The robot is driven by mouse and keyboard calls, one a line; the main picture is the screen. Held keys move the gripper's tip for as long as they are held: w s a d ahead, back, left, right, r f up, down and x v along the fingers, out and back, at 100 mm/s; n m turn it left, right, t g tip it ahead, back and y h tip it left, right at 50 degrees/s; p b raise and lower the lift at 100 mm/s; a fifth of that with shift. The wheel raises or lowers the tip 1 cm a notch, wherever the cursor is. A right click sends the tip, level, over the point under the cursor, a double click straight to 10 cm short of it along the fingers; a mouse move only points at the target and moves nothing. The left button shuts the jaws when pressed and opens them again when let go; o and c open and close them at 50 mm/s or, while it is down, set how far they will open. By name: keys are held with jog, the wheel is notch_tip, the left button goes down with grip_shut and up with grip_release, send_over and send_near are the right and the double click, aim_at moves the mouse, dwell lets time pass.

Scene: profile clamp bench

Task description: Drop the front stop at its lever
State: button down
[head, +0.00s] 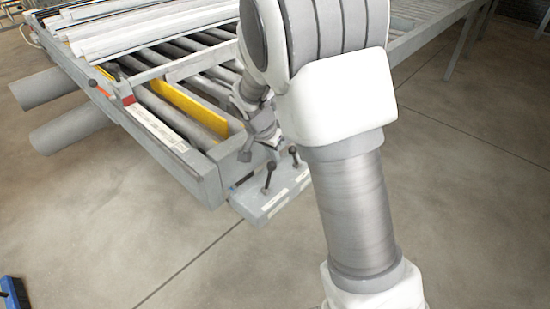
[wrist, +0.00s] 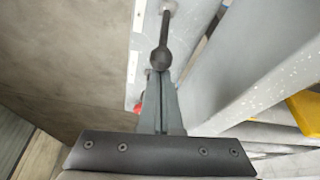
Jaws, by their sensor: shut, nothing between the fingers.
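A grey lever box (head: 262,205) hangs at the near corner of the bench. It carries two black ball-ended levers, a left one (head: 269,176) and a right one (head: 294,156); their white labels are too small to read. My gripper (head: 276,154) is above the box, close to the levers, partly hidden by my arm. In the wrist view my fingers (wrist: 160,76) are shut and empty. Their tips are right at the black knob of a lever (wrist: 160,58); I cannot tell whether they touch. I cannot tell which part is the front stop.
The roller bench (head: 205,165) has a yellow bar (head: 193,107) between its rollers and long pale profiles (head: 140,30) at the back. A red block (head: 133,104) and an orange-handled lever (head: 101,89) sit on its left rail. Open floor (head: 190,260) lies in front.

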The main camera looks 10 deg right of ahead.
jog(key=shift+s+a+f+b, duration=0.1)
jog(key=shift+a+f+b, duration=0.1)
jog(key=shift+b, duration=0.35)
jog(key=a+h+b, duration=0.1)
jog(key=b, duration=0.2)
jog(key=s+t+b, duration=0.1)
jog(key=b, duration=0.2)
jog(key=shift+s+a+f+t+h+b, duration=0.1)
jog(key=shift+s+a+t+h+b, duration=0.05)
jog(key=shift+a+t+h+b, duration=0.2)
jog(key=s+a+h+b, duration=0.1)
jog(key=b, duration=0.4)
jog(key=s+a+t+h+b, duration=0.1)
jog(key=a+h+b, duration=0.1)
jog(key=b, duration=0.3)
jog(key=shift+s+a+r+t, duration=0.1)
jog(key=shift+s+r+t, duration=0.15)
jog(key=shift+r, duration=0.1)
jog(key=shift+a, duration=0.1)
jog(key=shift+s+a+r, duration=0.1)
jog(key=shift+r, duration=0.1)
